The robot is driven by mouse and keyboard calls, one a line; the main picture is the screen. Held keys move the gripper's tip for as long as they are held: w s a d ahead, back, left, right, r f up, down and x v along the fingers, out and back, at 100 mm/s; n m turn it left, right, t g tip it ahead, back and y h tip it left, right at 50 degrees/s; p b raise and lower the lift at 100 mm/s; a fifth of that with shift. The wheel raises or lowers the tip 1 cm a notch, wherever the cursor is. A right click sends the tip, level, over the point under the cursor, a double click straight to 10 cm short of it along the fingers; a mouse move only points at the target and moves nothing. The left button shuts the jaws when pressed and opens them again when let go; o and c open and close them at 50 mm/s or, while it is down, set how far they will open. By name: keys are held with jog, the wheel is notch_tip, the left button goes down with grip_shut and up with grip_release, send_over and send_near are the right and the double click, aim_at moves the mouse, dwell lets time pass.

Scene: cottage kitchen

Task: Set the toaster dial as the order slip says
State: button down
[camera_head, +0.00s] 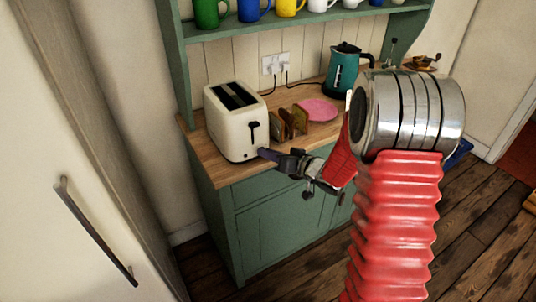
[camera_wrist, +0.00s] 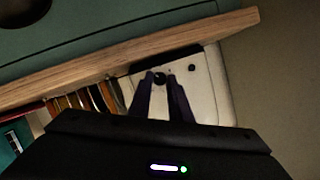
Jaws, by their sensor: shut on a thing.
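The cream toaster (camera_head: 236,122) stands at the left end of the wooden counter, with two dark slots on top and a dark lever on its front end. My gripper (camera_head: 264,153) reaches the low part of that end face. In the wrist view the toaster (camera_wrist: 207,92) appears turned over, and the two dark fingers of my gripper (camera_wrist: 161,84) close around a small round black dial (camera_wrist: 160,77). The dial's marks and pointer are too small and dark to read. A second small black knob (camera_wrist: 192,68) sits beside it, apart from the fingers. I cannot make out an order slip.
A toast rack (camera_head: 288,123) with slices stands close right of the toaster. Beyond it are a pink plate (camera_head: 318,109) and a teal kettle (camera_head: 343,72). The counter's front edge (camera_head: 225,178) runs just below my gripper. Coloured mugs (camera_head: 249,10) line the shelf above.

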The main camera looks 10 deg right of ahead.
jog(key=shift+d, duration=0.1)
jog(key=c, duration=1.6)
grip_release()
jog(key=shift+c, duration=0.2)
jog(key=v, duration=1.3)
jog(key=shift+s+d, duration=0.15)
jog(key=shift+s, duration=0.25)
